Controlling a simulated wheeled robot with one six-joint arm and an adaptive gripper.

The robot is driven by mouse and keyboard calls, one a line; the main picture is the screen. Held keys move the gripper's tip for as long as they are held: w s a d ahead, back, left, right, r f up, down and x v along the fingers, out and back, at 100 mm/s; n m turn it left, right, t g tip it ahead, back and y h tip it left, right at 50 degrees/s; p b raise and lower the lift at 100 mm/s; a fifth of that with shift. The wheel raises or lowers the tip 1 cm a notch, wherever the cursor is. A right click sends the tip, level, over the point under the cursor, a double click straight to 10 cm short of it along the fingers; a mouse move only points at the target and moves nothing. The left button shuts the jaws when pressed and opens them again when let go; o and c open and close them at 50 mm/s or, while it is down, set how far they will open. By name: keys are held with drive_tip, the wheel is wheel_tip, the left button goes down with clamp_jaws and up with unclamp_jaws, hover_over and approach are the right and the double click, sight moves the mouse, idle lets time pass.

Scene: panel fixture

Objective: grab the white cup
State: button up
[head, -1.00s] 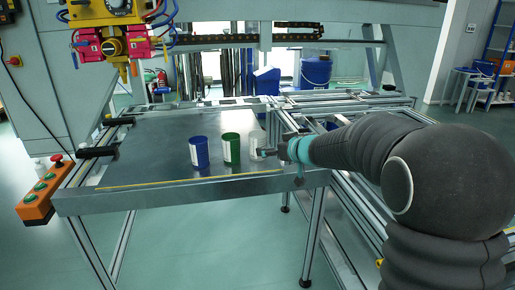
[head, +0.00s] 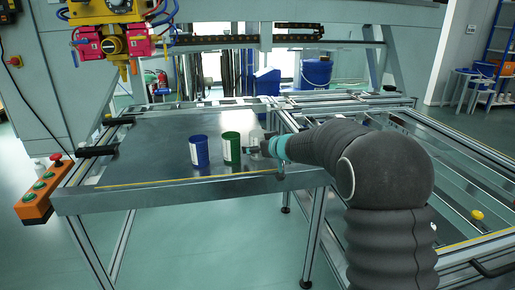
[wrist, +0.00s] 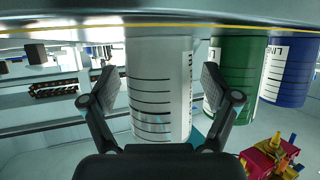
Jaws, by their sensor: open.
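The white cup (head: 257,135) stands on the metal table at the right end of a row of three cups. In the head view my gripper (head: 254,149) is at it from the right and partly hides it. In the wrist view, which is upside down, the white cup (wrist: 158,85) with dark line marks stands between the two fingers of my gripper (wrist: 159,82). The fingers are open, one on each side. A gap shows on the left; I cannot tell whether the right finger touches the cup.
A green cup (head: 231,148) stands close beside the white cup, and a blue cup (head: 199,151) stands left of it. In the wrist view the green cup (wrist: 236,62) is just behind the right finger. The table (head: 150,155) is clear to the left.

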drive_tip(key=c, duration=1)
drive_tip(key=shift+o, duration=0.2)
